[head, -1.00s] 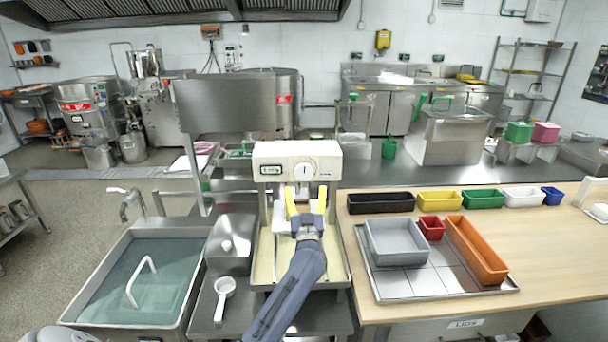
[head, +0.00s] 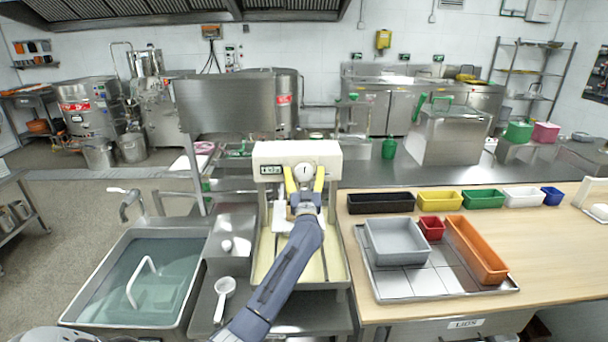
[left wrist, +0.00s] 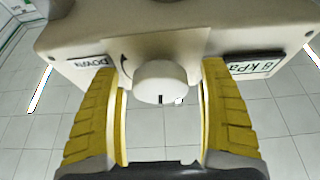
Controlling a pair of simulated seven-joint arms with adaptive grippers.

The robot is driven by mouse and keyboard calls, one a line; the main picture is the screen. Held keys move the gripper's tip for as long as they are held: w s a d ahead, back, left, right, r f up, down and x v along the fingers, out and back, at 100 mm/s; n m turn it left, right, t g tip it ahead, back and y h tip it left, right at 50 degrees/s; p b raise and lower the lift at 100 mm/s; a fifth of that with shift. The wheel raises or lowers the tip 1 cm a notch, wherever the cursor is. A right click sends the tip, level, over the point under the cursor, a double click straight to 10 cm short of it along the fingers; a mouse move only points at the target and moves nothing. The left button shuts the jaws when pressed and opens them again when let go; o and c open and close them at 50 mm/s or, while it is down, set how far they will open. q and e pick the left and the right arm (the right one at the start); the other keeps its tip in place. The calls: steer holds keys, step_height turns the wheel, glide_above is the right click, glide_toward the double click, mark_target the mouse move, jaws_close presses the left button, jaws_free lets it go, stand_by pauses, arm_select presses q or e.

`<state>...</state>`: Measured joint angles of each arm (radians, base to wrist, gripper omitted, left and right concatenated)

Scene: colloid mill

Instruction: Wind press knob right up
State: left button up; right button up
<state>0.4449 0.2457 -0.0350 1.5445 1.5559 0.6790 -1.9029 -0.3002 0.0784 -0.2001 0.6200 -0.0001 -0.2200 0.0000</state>
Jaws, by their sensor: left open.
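The press knob (head: 305,173) is a round white knob on the front of a cream press head (head: 270,158). In the left wrist view the knob (left wrist: 160,82) lies between the yellow fingers of my open left gripper (left wrist: 160,115), with a gap on both sides. In the head view my left gripper (head: 305,185) reaches up in front of the knob. A "DOWN" label (left wrist: 90,62) and a display reading in kPa (left wrist: 255,68) sit on either side of the knob, upside down in this view. My right gripper is not in view.
The press stands over a cream tray (head: 262,268). To the right, a wooden counter (head: 385,310) holds a metal tray (head: 400,290) and several coloured bins.

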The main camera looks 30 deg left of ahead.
arm_select(q)
steer(key=c, duration=1.3)
steer(key=shift+n, duration=0.4)
